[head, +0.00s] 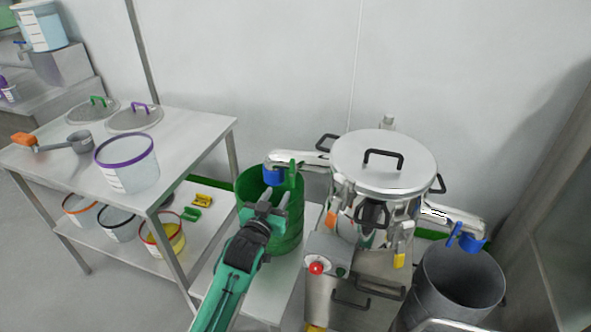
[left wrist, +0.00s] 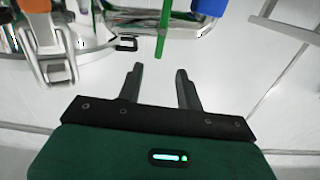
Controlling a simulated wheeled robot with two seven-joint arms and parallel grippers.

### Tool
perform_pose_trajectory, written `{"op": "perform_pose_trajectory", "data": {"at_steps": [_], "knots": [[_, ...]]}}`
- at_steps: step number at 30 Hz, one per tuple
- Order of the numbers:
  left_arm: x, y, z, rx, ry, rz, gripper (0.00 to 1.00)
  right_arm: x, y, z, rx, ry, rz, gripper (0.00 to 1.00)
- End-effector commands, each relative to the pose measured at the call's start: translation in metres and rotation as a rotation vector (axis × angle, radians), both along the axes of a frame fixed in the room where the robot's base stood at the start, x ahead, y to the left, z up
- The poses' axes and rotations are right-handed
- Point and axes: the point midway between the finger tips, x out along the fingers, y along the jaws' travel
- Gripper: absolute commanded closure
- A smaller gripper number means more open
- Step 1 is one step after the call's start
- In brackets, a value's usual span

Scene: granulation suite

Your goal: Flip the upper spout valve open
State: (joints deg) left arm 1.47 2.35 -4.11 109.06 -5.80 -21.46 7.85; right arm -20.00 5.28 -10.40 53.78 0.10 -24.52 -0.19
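A steel sieve machine (head: 345,178) with a round lid has two spouts. The left spout (head: 305,160), higher in the head view, ends in a blue collar (head: 273,175) with a green valve lever (head: 292,173). The lever stands roughly upright in the picture, beside the collar. In the left wrist view the green lever (left wrist: 164,28) is beyond the fingertips, near their midline. My left gripper (head: 273,199) is open and empty, just below the collar and lever in the head view. It also shows in the left wrist view (left wrist: 159,70). My right gripper is out of view.
A green bin (head: 285,235) stands under the left spout, close to my gripper. A grey bin (head: 460,280) stands under the right spout (head: 450,215), which has a blue lever (head: 455,236). A control box (head: 328,255) with a red button is nearby. A steel table (head: 190,135) stands left.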

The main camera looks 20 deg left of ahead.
Motion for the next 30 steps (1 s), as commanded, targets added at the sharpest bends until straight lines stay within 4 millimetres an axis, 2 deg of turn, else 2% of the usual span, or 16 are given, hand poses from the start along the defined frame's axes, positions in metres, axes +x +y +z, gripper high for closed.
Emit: {"op": "perform_pose_trajectory", "data": {"at_steps": [2, 5, 21, 30], "knots": [[0.002, 0.001, 0.009, -0.002, -0.018, 0.002, 0.64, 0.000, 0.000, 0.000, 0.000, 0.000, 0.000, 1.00], [0.010, 0.000, 0.010, -0.002, -0.019, 0.002, 0.64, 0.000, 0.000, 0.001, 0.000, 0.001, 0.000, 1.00], [0.105, -0.003, 0.010, -0.002, -0.017, 0.001, 0.64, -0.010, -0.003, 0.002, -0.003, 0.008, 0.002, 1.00], [0.134, -0.004, 0.009, -0.002, -0.016, 0.001, 0.64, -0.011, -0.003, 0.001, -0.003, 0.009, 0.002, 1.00]]}}
